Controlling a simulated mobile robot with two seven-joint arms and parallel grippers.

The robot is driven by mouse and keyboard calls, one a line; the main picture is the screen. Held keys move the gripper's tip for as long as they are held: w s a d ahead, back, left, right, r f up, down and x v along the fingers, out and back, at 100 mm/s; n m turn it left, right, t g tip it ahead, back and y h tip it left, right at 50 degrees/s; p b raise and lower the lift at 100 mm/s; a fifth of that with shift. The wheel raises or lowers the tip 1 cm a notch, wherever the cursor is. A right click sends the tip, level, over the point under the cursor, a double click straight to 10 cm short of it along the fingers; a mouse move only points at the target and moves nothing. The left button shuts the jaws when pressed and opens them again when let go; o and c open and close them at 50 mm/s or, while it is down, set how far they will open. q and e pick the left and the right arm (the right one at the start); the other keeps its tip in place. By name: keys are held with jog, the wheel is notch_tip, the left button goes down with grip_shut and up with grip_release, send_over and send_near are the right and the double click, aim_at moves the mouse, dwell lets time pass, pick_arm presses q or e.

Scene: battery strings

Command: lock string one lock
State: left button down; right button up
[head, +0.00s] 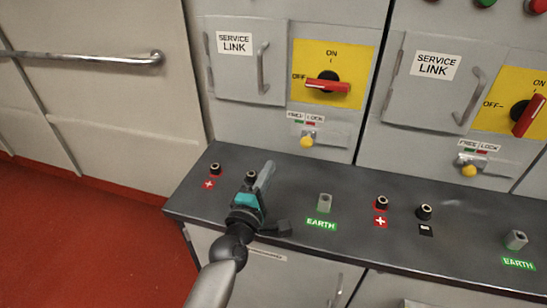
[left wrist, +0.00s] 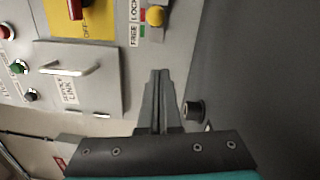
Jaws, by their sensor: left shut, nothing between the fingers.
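The left panel's lock is a yellow knob (head: 307,141) under a small FREE/LOCK label (head: 305,118) with green and red marks. I cannot tell for sure which mark the knob is set to. The knob also shows at the top of the left wrist view (left wrist: 155,16), beyond my fingertips and apart from them. My left gripper (head: 265,174) is shut and empty, above the dark ledge, left of and below the knob. Its closed fingers point toward the panel in the left wrist view (left wrist: 159,74). My right gripper is not in view.
Above the lock, a red rotary handle (head: 328,86) lies level on a yellow plate, in line with OFF. A service-link door (head: 235,75) with a handle is beside it. Terminals (head: 215,169) and an earth post (head: 324,203) stand on the ledge. A similar panel stands right.

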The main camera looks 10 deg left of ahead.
pick_arm(q)
jog(key=s, duration=0.2)
jog(key=shift+s, duration=0.4)
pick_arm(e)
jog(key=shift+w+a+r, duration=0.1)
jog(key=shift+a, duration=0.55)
pick_arm(q)
jog(key=shift+s, duration=0.1)
